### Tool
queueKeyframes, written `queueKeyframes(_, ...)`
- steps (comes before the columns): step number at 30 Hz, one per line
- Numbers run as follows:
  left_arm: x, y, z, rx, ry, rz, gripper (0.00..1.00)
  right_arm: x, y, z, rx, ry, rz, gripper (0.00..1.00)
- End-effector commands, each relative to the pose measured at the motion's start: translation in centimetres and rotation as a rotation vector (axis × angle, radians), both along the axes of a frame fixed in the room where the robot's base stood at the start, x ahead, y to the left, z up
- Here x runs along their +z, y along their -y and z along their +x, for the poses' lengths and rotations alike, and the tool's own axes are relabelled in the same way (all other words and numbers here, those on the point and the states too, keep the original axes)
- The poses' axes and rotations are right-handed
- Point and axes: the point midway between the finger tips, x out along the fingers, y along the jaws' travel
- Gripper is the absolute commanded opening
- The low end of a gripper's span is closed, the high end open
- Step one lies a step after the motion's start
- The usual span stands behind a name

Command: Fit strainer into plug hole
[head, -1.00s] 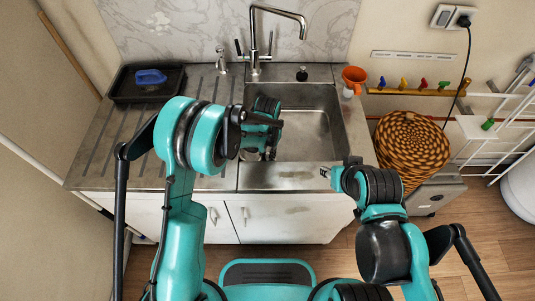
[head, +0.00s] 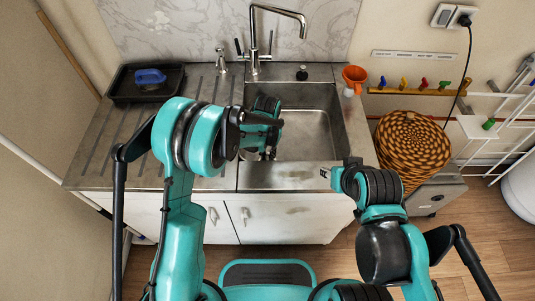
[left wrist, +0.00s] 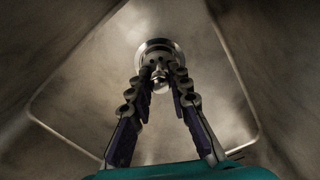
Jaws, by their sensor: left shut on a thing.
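The metal sink (head: 318,140) holds my left gripper (head: 262,155), which reaches down into its left part. In the left wrist view my left gripper (left wrist: 160,84) is shut on the small knob of the strainer (left wrist: 160,73). A round shiny metal rim, the plug hole (left wrist: 153,44), shows just behind the strainer at the sink floor. I cannot tell whether the strainer sits in the hole or is just above it. In the head view my arm hides both. My right gripper (head: 326,172) is at the sink's front right edge; its fingers are too small to read.
A tall tap (head: 254,45) stands behind the sink. An orange funnel-like cup (head: 354,75) is at the back right corner. A black tray (head: 125,88) with a blue brush-like item (head: 150,76) lies on the left drainboard. A wicker basket (head: 411,145) stands to the right.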

Motion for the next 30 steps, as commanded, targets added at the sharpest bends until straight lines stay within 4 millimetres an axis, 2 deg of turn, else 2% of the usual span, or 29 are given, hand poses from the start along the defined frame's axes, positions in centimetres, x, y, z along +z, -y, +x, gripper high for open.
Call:
queueKeyframes(22,-0.02,0.0,0.0,0.0,0.0,0.0,0.0,-0.28,0.0,0.0,0.0,0.0,0.0,0.39)
queueKeyframes(30,-0.61,0.0,0.0,0.0,0.0,0.0,0.0,-0.77,0.0,0.0,0.0,0.0,0.0,0.39)
